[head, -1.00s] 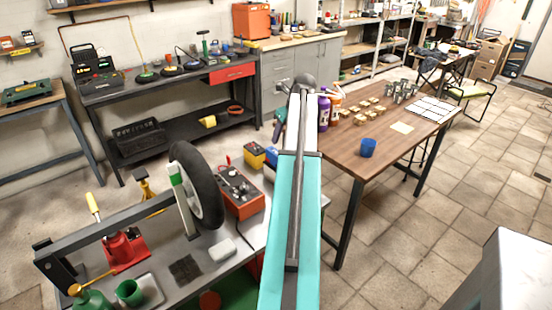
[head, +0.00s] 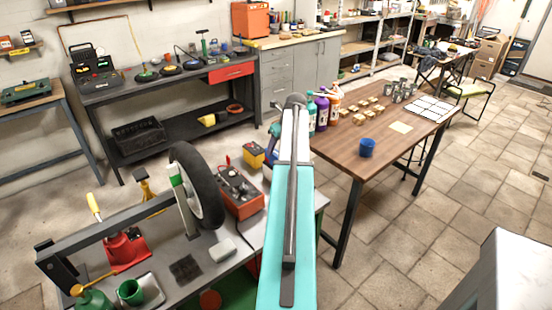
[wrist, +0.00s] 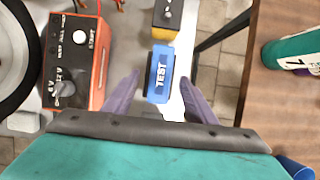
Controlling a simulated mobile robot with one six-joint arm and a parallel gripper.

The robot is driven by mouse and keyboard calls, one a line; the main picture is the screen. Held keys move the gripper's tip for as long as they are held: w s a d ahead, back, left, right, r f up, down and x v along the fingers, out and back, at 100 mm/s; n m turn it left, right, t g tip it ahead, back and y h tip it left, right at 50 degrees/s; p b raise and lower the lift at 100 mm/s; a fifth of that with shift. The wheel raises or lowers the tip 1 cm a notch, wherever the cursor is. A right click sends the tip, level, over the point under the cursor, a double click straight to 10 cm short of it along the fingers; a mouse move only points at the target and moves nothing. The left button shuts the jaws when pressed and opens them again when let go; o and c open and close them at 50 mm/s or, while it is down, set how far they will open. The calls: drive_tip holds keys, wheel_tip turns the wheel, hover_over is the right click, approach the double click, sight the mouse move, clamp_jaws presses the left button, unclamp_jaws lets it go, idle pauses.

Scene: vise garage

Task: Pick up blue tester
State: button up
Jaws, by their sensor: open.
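The blue tester (wrist: 160,73) is a small blue block with the word TEST on its face. In the wrist view it lies on the grey bench top (wrist: 172,110), just ahead of and between the two open fingers of my gripper (wrist: 160,95). In the head view only part of the blue tester (head: 272,157) shows beside my arm. My gripper is empty, and the head view hides its fingers behind the arm.
An orange tester box (wrist: 75,60) stands close left of the blue tester. A yellow and dark box (head: 253,155) stands just beyond it. A black wheel (head: 198,185) is further left. The wooden table (head: 345,160) with bottles and a blue cup (head: 367,147) is right, across a gap.

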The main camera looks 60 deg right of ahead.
sight(276, 153)
drive_tip(key=shift+p+x, duration=0.9)
drive_tip(key=shift+x, duration=1.7)
drive_tip(key=shift+s+d, duration=0.1)
drive_tip(key=shift+s, duration=0.05)
drive_tip(key=shift+c, duration=0.6)
clamp_jaws()
drive_tip(key=shift+r, duration=0.1)
